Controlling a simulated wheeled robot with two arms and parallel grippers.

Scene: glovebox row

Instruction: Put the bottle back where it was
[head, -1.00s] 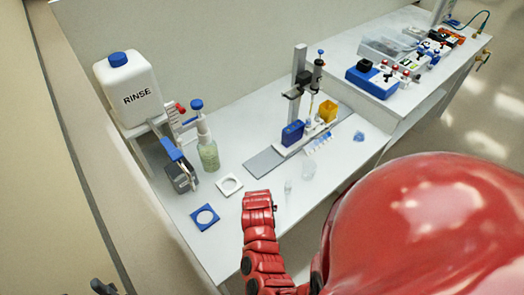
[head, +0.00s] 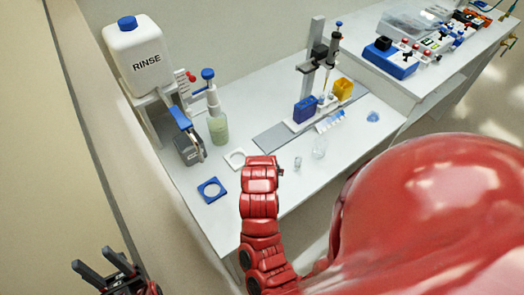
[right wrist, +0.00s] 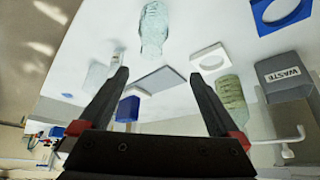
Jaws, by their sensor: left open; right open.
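A clear bottle with pale green liquid and a white tapered top (head: 217,127) stands upright beside the waste box. In the right wrist view the green bottle (right wrist: 231,95) shows beyond the right-hand finger, apart from it. A white square with a round hole (head: 235,158) and a blue square with a round hole (head: 211,190) lie on the bench near it. My right gripper (right wrist: 164,78) is open, with nothing between its fingers; my arm hides it in the head view. My left gripper (head: 103,268) is open and empty at the lower left, away from the bench.
A small clear vessel (right wrist: 155,28) is close in the right wrist view. A grey waste box (head: 188,149) and a RINSE tank (head: 138,55) stand left. A stand on a grey plate (head: 270,138) and a clear cup (head: 320,148) are right of the bottle.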

